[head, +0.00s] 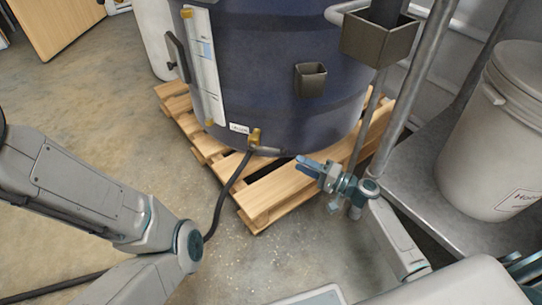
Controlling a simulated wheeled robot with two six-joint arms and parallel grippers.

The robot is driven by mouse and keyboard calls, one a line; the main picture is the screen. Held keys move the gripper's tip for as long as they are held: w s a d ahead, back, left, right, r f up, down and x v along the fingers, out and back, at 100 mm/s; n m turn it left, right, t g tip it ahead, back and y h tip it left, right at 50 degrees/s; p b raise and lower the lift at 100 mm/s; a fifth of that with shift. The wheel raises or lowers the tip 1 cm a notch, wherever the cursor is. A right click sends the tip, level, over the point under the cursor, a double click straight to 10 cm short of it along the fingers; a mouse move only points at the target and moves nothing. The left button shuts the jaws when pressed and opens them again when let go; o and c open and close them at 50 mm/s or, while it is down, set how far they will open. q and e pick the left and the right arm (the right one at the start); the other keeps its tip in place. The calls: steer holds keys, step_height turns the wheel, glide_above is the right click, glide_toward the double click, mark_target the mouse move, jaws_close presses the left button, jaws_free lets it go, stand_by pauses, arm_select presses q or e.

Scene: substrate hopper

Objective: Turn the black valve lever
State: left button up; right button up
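A dark blue hopper (265,60) stands on a wooden pallet. Low on its front is a small brass valve (254,137). A short black lever (268,151) sticks out from the valve to the right, and a black hose (226,190) runs down from it. My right gripper (309,170) is just right of the lever's end, pointing left toward it, with a small gap that seems to separate them. Its fingers overlap in this view, so their opening is unclear. My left arm comes in from the left; its gripper is out of the picture.
The wooden pallet (258,205) juts out below the valve. Metal posts (411,85) and a grey open box (378,42) stand close to the right. A lidded bucket (495,140) sits on a grey shelf at right. The floor in front is mostly clear.

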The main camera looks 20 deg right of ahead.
mark_target(280, 153)
steer(key=b+x, duration=0.2)
steer(key=x, duration=0.9)
steer(key=shift+s+r, duration=0.1)
steer(key=shift+r, duration=0.1)
jaws_close()
